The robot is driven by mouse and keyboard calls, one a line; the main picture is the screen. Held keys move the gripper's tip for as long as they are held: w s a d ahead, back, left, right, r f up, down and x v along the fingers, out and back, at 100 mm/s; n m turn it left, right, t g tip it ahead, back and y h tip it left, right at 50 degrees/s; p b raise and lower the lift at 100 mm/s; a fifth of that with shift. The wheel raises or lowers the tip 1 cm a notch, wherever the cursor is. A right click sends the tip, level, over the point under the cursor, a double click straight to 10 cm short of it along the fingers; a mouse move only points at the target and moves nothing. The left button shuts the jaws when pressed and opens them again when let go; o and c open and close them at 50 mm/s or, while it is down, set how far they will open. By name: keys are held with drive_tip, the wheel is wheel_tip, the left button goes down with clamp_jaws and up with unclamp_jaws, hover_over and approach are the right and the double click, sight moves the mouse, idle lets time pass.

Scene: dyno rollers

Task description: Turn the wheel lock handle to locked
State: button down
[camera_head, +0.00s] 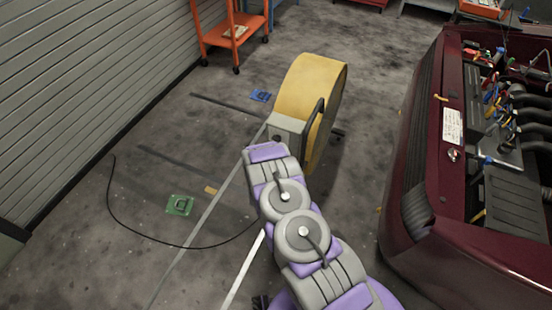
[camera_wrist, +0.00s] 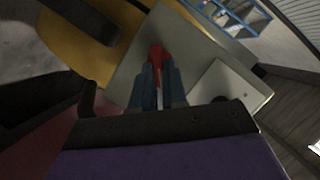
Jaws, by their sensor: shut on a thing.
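The wheel unit stands on the floor ahead, a large yellow wheel (camera_head: 312,85) with a pale grey box (camera_head: 288,124) at its near side. In the wrist view the box's grey face (camera_wrist: 198,45) fills the upper middle. A small red handle (camera_wrist: 157,55) lies against that face. My gripper (camera_wrist: 158,74) has its two blue-grey fingers closed around the handle, one on each side. In the head view my arm reaches up to the box and hides the handle and the fingers. The handle's base is mostly hidden, and I cannot tell its lock position.
A dark red car (camera_head: 448,190) with its engine bay open stands close on the right. An orange cart (camera_head: 233,38) is at the back. A black cable (camera_head: 150,237) and a green floor marker (camera_head: 180,205) lie on the left floor, which is otherwise mostly clear.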

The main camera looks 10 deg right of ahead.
drive_tip(key=shift+s+d+f+m+t+y, duration=0.15)
drive_tip(key=shift+f+m+t, duration=0.3)
drive_tip(key=shift+m, duration=0.7)
drive_tip(key=shift+s+f+m+t+y, duration=0.1)
drive_tip(key=shift+m+t, duration=0.6)
drive_tip(key=shift+m, duration=0.5)
drive_tip(key=shift+s+d+f+m+t+y, duration=0.15)
drive_tip(key=shift+f+m+t, duration=0.3)
drive_tip(key=shift+m, duration=0.7)
drive_tip(key=c, duration=1.4)
unclamp_jaws()
drive_tip(key=shift+o, duration=1.2)
drive_tip(key=shift+w+a+r, duration=0.1)
drive_tip(key=shift+w+r, duration=0.05)
drive_tip(key=shift+r, duration=0.05)
drive_tip(key=p+v, duration=0.3)
drive_tip(key=v, duration=1.4)
drive_tip(key=shift+f+p, duration=0.3)
drive_tip(key=shift+p, duration=0.1)
